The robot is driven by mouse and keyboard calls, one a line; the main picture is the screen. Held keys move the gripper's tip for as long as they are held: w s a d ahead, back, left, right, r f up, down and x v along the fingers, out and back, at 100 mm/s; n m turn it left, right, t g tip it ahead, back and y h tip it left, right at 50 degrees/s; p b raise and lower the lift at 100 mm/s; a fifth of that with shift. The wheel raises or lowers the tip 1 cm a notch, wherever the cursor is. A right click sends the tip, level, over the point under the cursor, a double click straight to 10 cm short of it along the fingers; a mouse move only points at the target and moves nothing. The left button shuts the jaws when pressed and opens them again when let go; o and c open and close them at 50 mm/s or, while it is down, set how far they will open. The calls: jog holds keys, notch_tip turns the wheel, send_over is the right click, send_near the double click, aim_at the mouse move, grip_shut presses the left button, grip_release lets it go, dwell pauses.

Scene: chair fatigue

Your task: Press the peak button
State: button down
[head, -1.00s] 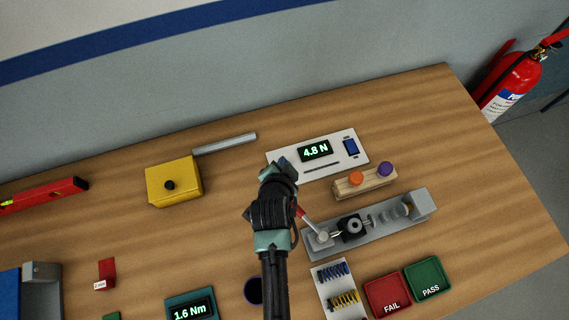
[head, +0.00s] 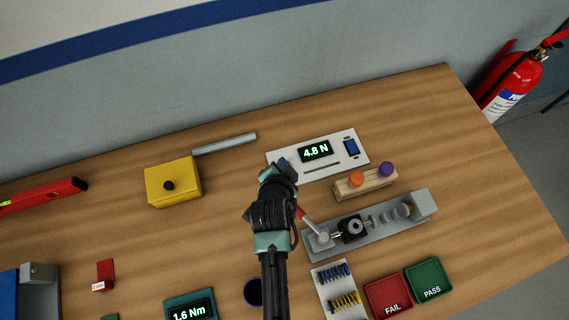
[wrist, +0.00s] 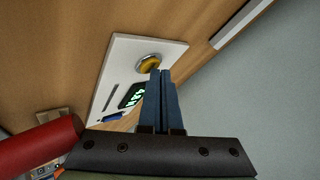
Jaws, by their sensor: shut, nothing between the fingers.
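The white force panel (head: 352,164) lies on the table with a lit display (head: 315,150) reading 4.8 N. In the wrist view, a round yellow button (wrist: 148,62) in a metal ring sits on the panel (wrist: 120,52). In the head view, my gripper hides the button. My gripper (head: 284,162) is shut and empty over the panel's left end. In the wrist view, the closed fingertips (wrist: 160,73) overlap the button's lower right edge. I cannot tell whether they touch it.
A wooden block (head: 365,184) with orange and purple knobs stands right of my gripper. The grey lever fixture (head: 380,222) is close by, its red handle partly hidden by my arm. A yellow box (head: 172,182) and a grey bar (head: 224,144) lie to the left.

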jog(key=shift+s+d+f, duration=0.1)
jog(key=shift+s+f, duration=0.15)
jog(key=shift+f, duration=0.2)
jog(key=shift+s+d+r+p, duration=0.1)
jog(key=shift+r+p, duration=0.6)
jog(key=shift+r, duration=0.3)
jog(key=shift+w+r, duration=0.2)
jog(key=shift+r, duration=0.05)
notch_tip(320, 180, up, 5)
jog(key=p, duration=0.4)
jog(key=shift+f+p, duration=0.2)
jog(key=shift+p, duration=0.1)
